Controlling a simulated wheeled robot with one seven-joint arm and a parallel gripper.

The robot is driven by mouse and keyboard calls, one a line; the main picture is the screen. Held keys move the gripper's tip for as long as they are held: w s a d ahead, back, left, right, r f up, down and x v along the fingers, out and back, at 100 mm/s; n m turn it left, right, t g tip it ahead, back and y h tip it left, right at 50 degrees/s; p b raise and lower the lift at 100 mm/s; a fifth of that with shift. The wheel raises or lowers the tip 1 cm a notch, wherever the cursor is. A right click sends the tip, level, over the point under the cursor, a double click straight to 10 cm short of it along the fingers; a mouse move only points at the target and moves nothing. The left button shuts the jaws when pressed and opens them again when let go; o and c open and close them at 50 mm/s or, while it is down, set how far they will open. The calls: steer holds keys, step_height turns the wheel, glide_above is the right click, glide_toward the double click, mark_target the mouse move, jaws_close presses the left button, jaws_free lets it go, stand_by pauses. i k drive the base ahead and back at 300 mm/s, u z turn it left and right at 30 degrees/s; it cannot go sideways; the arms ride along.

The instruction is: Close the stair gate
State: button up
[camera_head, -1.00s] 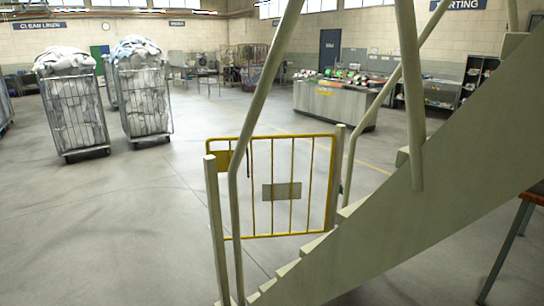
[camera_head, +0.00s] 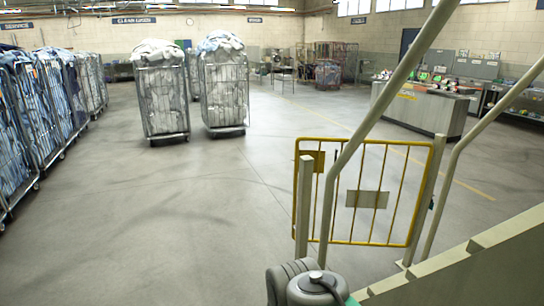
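The stair gate (camera_head: 352,190) is a yellow barred frame with a grey plate in its middle and a yellow panel at its upper left. It stands at the foot of the pale stairs, between a left post (camera_head: 303,210) and a right post (camera_head: 427,200). Its left edge shows behind and slightly past the left post; I cannot tell whether it touches that post or is latched. A grey rounded part of my arm shows at the bottom centre, in front of the left post's foot. My gripper is not in view.
The stairs (camera_head: 470,262) and their handrail (camera_head: 385,95) fill the right side. Caged laundry trolleys (camera_head: 160,100) stand at the back left, and several more line the left edge (camera_head: 30,120). A grey counter (camera_head: 420,108) is at the back right. The floor at left centre is clear.

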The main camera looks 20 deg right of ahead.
mark_target(355, 198)
steer(key=i, duration=4.2)
steer(key=z, duration=0.2)
